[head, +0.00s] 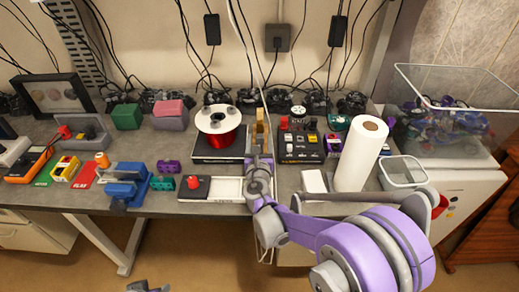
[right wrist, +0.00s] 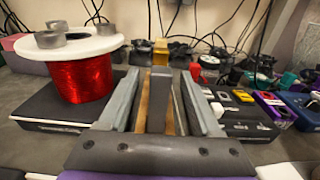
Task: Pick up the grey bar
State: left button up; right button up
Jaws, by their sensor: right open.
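My right gripper (head: 261,160) reaches over the workbench in the head view. In the right wrist view its two grey fingers (right wrist: 160,100) stand apart. A dark grey bar-like piece (right wrist: 157,103) with brownish sides lies between them, with a gap to the fingers, so it does not look gripped. A gold-brown block (right wrist: 160,54) shows just beyond it; it also appears in the head view (head: 260,130) past the fingertips. The gripper hides the grey bar in the head view. A small grey part at the bottom edge, likely my left gripper (head: 148,286), is mostly cut off.
A red wire spool (head: 226,138) on a black base stands close left of the right gripper. A black control box (head: 300,146) and a white paper roll (head: 361,155) stand to the right. Cables hang behind. A blue vise (head: 128,184) is at the front left.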

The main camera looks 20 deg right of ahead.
jog(key=shift+w+d, duration=0.15)
jog(key=shift+w, duration=0.25)
jog(key=shift+s, duration=0.1)
jog(key=shift+c, duration=0.4)
grip_shut()
dwell(0.6)
